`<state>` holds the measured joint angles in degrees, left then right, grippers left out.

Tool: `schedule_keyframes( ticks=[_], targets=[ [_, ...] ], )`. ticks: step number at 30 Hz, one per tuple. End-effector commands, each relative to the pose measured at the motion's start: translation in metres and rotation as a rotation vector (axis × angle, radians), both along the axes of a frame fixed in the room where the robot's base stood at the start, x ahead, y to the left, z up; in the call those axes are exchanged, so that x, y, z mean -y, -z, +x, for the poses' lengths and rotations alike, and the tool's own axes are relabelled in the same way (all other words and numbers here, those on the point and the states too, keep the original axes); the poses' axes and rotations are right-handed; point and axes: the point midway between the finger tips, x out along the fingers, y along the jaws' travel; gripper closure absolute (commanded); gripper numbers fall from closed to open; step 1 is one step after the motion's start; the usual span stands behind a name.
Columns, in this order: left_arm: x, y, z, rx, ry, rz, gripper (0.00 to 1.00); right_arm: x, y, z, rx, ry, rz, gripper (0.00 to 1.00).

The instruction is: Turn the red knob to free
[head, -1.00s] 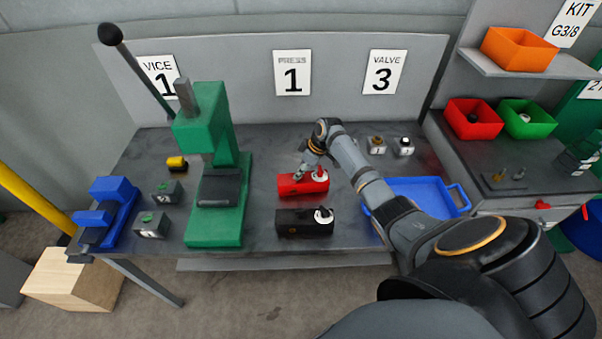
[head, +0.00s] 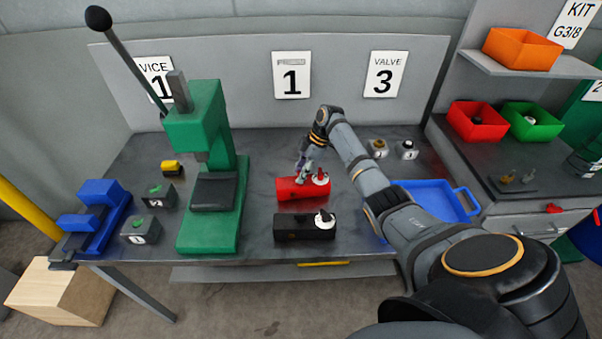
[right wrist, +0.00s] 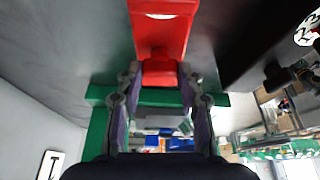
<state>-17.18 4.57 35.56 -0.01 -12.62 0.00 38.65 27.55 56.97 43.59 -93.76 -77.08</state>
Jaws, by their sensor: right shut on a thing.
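The red box (head: 288,190) lies on the bench behind a black box (head: 290,232). It carries a white round dial with a red pointer (head: 321,178) at its right end. My right gripper (head: 301,178) reaches down onto the red box, left of the dial. In the right wrist view its two fingers are shut on the red knob (right wrist: 160,73), a narrow red block at the end of the red box (right wrist: 165,36). Any marks beside the knob are too small to read. My left gripper is out of view.
The green press (head: 213,190) stands left of the red box. A blue tray (head: 464,197) lies to the right, partly behind my right arm. A blue vice (head: 95,215) and small grey blocks (head: 143,230) are at the left. The bench between press and boxes is clear.

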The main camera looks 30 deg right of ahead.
Motion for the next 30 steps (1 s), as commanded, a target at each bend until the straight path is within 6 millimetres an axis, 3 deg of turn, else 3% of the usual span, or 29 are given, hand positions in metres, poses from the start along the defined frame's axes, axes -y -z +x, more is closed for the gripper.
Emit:
schedule_keyframes(
  ticks=[10, 11, 16, 26, 30],
  targets=[
    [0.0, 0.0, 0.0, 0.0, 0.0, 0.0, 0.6, 0.0, 0.0, 0.0, 0.001, -0.003, -0.001, 0.94],
    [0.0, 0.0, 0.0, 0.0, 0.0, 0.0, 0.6, 0.0, 0.0, 0.0, 0.001, -0.003, -0.001, 0.61],
    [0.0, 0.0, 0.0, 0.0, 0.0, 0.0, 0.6, 0.0, 0.0, 0.0, 0.0, -0.002, -0.001, 0.4],
    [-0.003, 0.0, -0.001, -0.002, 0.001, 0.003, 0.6, 0.001, -0.003, 0.0, 0.0, -0.002, -0.001, 0.4],
    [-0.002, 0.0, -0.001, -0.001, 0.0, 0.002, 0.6, 0.01, -0.023, -0.003, 0.003, -0.001, -0.005, 0.4]
  ],
)
